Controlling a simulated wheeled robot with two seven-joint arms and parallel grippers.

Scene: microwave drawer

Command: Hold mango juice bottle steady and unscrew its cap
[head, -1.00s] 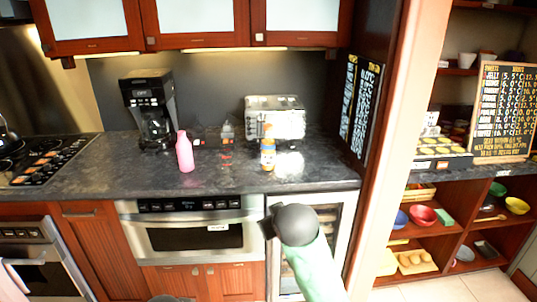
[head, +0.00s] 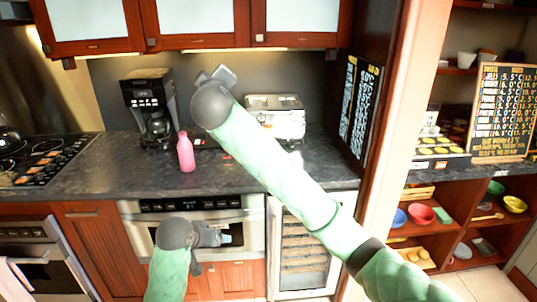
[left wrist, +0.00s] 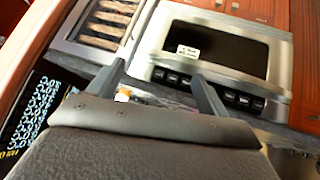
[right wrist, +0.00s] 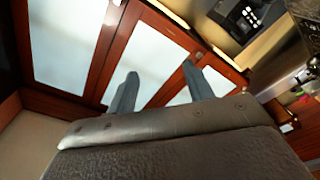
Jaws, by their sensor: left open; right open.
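The mango juice bottle is hidden in the head view behind my raised right arm. My left gripper (head: 218,237) is low in front of the microwave drawer, below the counter edge. Its fingers (left wrist: 158,72) are apart and empty in the left wrist view. My right gripper (head: 222,75) is raised above the counter, near the backsplash. Its fingers (right wrist: 160,72) are apart and empty, pointing toward the upper cabinets.
A pink bottle (head: 186,152) stands upright on the dark counter (head: 90,178). A coffee maker (head: 150,105) is behind it to the left. A toaster (head: 285,104) stands at the back right, partly covered by my arm. The microwave drawer (head: 250,228) is below.

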